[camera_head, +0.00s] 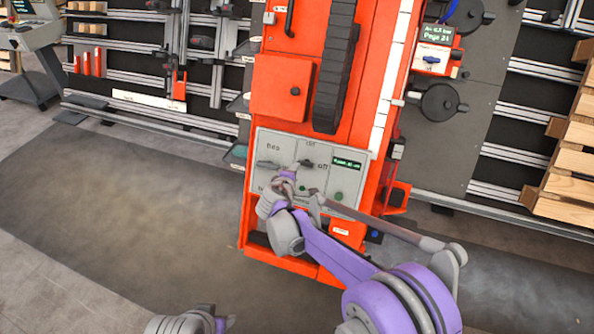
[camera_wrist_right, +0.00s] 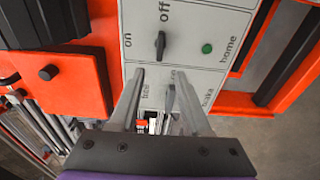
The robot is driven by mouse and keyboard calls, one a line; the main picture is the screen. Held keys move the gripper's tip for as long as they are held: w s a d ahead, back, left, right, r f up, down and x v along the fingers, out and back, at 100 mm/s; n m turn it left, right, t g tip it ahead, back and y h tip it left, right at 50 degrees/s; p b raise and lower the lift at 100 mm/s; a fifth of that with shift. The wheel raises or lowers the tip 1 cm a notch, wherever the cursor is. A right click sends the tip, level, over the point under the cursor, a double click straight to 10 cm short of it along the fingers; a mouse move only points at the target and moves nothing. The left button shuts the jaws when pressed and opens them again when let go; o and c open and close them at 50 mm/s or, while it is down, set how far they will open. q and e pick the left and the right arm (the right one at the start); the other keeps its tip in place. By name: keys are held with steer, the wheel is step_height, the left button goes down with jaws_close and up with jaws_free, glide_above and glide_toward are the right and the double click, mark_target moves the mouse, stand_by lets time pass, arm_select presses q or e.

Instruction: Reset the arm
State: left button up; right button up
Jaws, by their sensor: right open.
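A grey control panel (camera_head: 328,182) sits on the red-orange machine. It carries a dark knob (camera_head: 268,164) under the "free" label, an on/off knob (camera_head: 306,163) and a green home button (camera_head: 339,196). My right gripper (camera_head: 285,181) is in front of the panel's left part. In the right wrist view the right gripper (camera_wrist_right: 160,73) is open, its fingers on either side of the free-labelled knob (camera_wrist_right: 170,98); contact cannot be told. The on/off knob (camera_wrist_right: 160,45) and green home button (camera_wrist_right: 207,48) lie beyond the fingertips.
The red machine column (camera_head: 270,45) stands upright with a black cable chain (camera_head: 333,70) and a small red box (camera_head: 283,90). A rack (camera_head: 130,70) is at left, wooden slats (camera_head: 565,160) at right. The floor (camera_head: 110,220) at left is clear.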

stand_by(0.5)
steer(key=s+d+r+m+g, duration=0.2)
steer(key=s+d+m, duration=0.2)
steer(key=s+d, duration=0.5)
steer(key=s+d+r+m+g, duration=0.2)
steer(key=s+d+m+g, duration=0.15)
steer(key=s+d, duration=0.5)
steer(key=s+d+f+m+g+y, duration=0.1)
steer(key=s+d+f+m, duration=0.2)
steer(key=s, duration=0.9)
steer(key=s+f+m+g+y, duration=0.15)
steer(key=s+m, duration=0.35)
steer(key=s, duration=0.6)
step_height(320, 180, up, 13)
steer(key=w+t+p, duration=0.1)
steer(key=p, duration=1.1)
steer(key=shift+f, duration=0.2)
